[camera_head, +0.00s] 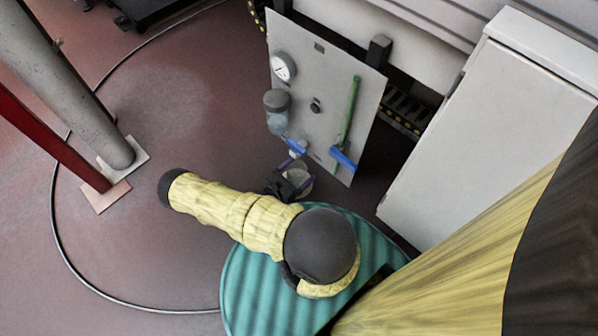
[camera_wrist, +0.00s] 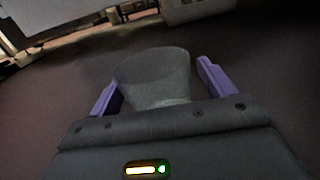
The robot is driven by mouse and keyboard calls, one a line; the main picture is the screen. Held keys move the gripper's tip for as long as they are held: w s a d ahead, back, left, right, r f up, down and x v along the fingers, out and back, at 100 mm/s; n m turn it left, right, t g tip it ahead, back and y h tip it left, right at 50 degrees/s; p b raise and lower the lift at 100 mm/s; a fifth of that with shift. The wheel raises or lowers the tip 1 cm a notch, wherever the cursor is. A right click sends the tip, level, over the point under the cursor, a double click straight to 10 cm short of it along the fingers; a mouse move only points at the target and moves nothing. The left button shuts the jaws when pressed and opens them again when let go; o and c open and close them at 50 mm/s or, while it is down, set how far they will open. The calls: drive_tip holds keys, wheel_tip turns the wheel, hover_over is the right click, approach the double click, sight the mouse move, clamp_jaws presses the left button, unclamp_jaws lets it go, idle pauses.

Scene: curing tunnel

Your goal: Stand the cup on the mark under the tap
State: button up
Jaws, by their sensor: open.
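The cup (camera_wrist: 153,75) is a grey, slightly see-through vessel with a wide rim. In the wrist view it stands between the two purple fingers of my gripper (camera_wrist: 160,84), which are apart, with a gap on the right side. In the head view the cup (camera_head: 298,172) shows below the panel, partly hidden by my dark gripper (camera_head: 283,186). The tap (camera_head: 296,147) has a blue handle and sits low on the grey panel, close above the cup. I cannot make out the mark, or whether the cup stands on it.
The panel (camera_head: 318,90) carries a round gauge (camera_head: 284,67), a grey filter bowl (camera_head: 277,110) and a green pipe (camera_head: 350,108) with another blue handle (camera_head: 343,160). A white cabinet (camera_head: 480,130) stands right. A teal ribbed drum top (camera_head: 250,285) lies beneath my arm.

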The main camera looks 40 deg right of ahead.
drive_tip(key=a, duration=1)
drive_tip(key=shift+s+a, duration=0.15)
drive_tip(key=shift+s+a+b, duration=0.15)
drive_tip(key=shift+a+b, duration=0.15)
drive_tip(key=shift+a+r, duration=0.1)
drive_tip(key=shift+a, duration=0.35)
